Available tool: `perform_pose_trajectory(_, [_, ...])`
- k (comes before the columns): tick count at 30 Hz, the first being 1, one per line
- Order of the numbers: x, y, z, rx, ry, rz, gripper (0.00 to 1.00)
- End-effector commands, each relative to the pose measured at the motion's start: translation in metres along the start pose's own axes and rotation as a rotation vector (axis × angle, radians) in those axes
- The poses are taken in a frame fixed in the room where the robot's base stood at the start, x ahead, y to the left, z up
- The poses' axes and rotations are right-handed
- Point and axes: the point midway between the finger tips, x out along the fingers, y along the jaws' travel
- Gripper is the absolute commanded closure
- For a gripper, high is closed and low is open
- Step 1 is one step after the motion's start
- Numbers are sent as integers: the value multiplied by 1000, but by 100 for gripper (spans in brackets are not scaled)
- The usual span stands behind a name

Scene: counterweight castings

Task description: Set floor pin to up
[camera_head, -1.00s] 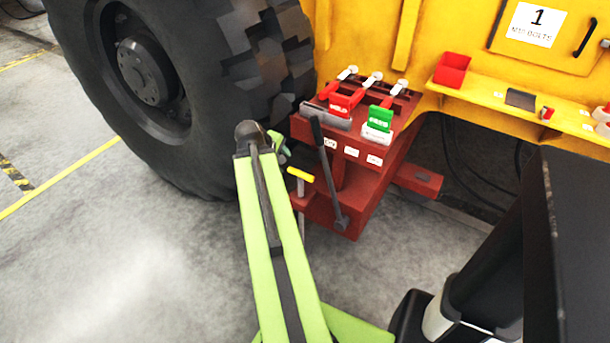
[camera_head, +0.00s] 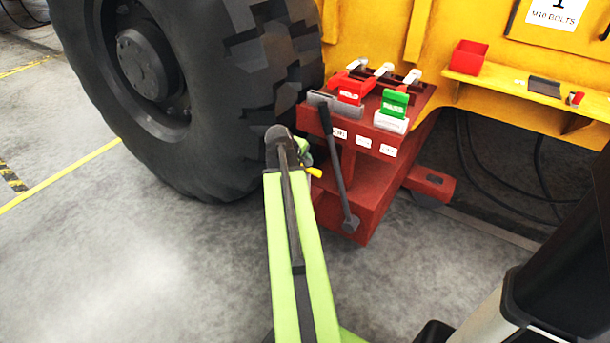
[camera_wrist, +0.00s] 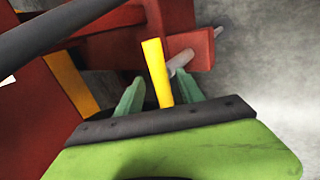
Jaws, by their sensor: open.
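The floor pin's yellow handle (camera_wrist: 156,70) stands between the two green fingers of my gripper (camera_wrist: 160,95) in the wrist view. Gaps show between the handle and both fingers. Part of a grey rod (camera_wrist: 181,62) shows beyond it, beside a red bracket. In the head view, only a short yellow end of the handle (camera_head: 314,172) shows to the right of my gripper (camera_head: 304,153); my arm hides the rest. My gripper is open, beside the red cart (camera_head: 352,205). The height of the pin cannot be told here.
A dark lever (camera_head: 337,165) slants down the cart's front, and crosses the upper left of the wrist view. Red and green tagged clamps (camera_head: 395,102) sit on top. A large tyre (camera_head: 200,90) stands left. Grey floor is clear in front.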

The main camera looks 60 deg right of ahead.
Motion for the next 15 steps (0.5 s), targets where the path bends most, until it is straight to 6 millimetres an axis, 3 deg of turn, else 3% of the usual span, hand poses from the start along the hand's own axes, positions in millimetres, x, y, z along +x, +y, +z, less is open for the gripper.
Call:
perform_pose_trajectory(11, [6,0,-1,-1,2,0,56])
perform_pose_trajectory(15, [6,0,-1,-1,2,0,75])
